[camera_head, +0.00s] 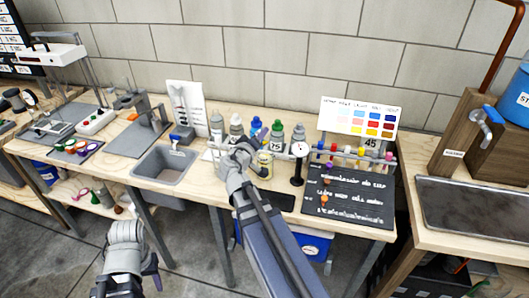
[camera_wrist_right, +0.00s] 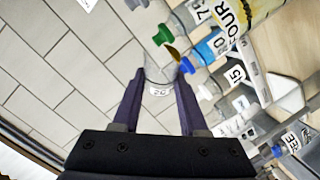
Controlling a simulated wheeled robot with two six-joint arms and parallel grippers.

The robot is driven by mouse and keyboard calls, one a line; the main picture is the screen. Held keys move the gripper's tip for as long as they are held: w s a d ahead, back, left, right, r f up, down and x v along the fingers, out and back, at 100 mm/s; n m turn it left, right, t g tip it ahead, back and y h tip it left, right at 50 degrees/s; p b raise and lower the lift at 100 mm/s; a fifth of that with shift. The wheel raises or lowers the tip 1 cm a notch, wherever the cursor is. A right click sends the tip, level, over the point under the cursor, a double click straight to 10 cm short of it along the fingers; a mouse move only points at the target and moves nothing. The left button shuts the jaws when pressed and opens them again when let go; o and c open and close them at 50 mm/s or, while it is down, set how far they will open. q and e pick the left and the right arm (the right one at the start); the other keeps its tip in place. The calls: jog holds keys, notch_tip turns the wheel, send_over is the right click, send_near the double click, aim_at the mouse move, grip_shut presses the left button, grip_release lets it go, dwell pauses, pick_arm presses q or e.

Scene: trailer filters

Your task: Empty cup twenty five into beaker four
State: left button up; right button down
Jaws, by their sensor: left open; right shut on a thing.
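My right gripper (camera_wrist_right: 160,78) is shut on a small clear cup (camera_wrist_right: 158,68) with a white label (camera_wrist_right: 159,91), seemingly 25. Its tilt and contents are hard to make out. In the head view the right gripper (camera_head: 252,143) is over the back bench, in front of the bottles. My left gripper (camera_head: 124,287) is open and empty, low in front of the bench.
Capped bottles stand close behind the right gripper, including a green-capped 75 bottle (camera_head: 277,138) and a blue-capped one (camera_head: 256,126). A black-post dial stand (camera_head: 298,165) is to the right. A grey sink (camera_head: 165,168) is left; a rack with a colour chart (camera_head: 358,116) is right.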

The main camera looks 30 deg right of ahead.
pick_arm(q)
jog(key=shift+a+f+b, duration=0.8)
jog(key=shift+f+b, duration=0.2)
jog(key=shift+f, duration=0.05)
pick_arm(e)
jog(key=shift+s+m+t+h, duration=0.35)
jog(key=shift+m+t+h, duration=0.05)
jog(key=shift+m, duration=0.3)
dwell(0.5)
dwell(0.8)
